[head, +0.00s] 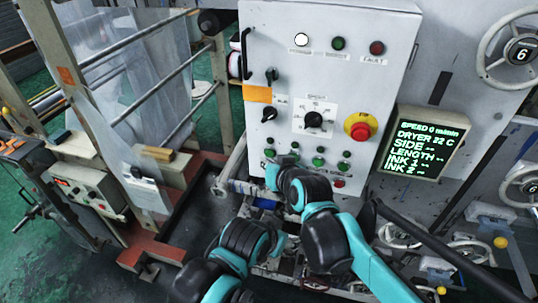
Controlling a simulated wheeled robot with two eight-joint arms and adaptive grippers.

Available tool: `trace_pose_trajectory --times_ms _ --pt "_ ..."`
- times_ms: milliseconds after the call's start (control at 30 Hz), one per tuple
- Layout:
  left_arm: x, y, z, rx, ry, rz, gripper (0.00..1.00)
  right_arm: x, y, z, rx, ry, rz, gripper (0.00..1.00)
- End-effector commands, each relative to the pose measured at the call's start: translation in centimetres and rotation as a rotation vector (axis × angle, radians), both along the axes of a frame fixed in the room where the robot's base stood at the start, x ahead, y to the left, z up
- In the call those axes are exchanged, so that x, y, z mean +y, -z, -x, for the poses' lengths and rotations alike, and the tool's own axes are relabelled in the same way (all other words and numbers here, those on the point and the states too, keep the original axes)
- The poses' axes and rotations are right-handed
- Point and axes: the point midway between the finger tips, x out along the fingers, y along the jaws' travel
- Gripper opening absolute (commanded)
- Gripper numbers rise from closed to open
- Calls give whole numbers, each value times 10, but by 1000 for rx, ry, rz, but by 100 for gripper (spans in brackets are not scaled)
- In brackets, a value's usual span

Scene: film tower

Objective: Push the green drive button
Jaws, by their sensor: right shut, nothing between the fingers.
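The grey control panel (262,100) faces me, with several green buttons in its lower part. One green button (270,152) is at the left of the upper row, and another (319,150) is right of the middle. I cannot read which label says drive. My right gripper (283,161) is shut and empty in front of the lower left of these buttons, and it covers part of the panel there. Whether it touches a button, I cannot tell. My left arm shows at the bottom centre, but I cannot make out its gripper.
A red emergency stop (361,127) on yellow and a black rotary knob (313,119) sit above the buttons. A display (424,145) reads speed 0 to the right. Handwheels (521,50) stand at the right edge. Rollers with clear film (125,80) are at the left.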

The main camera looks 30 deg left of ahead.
Motion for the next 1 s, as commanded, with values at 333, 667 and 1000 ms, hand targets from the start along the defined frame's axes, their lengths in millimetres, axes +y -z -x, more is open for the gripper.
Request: trace_pose_trajectory --times_ms 333,667,1000 --pt "0 2 0 0 0 0 60 1 0 -7 0 0 0 0" --pt "0 2 0 0 0 0 60 2 0 -8 0 0 0 0" --pt "0 3 0 0 0 0 60 3 0 -12 0 0 0 0"
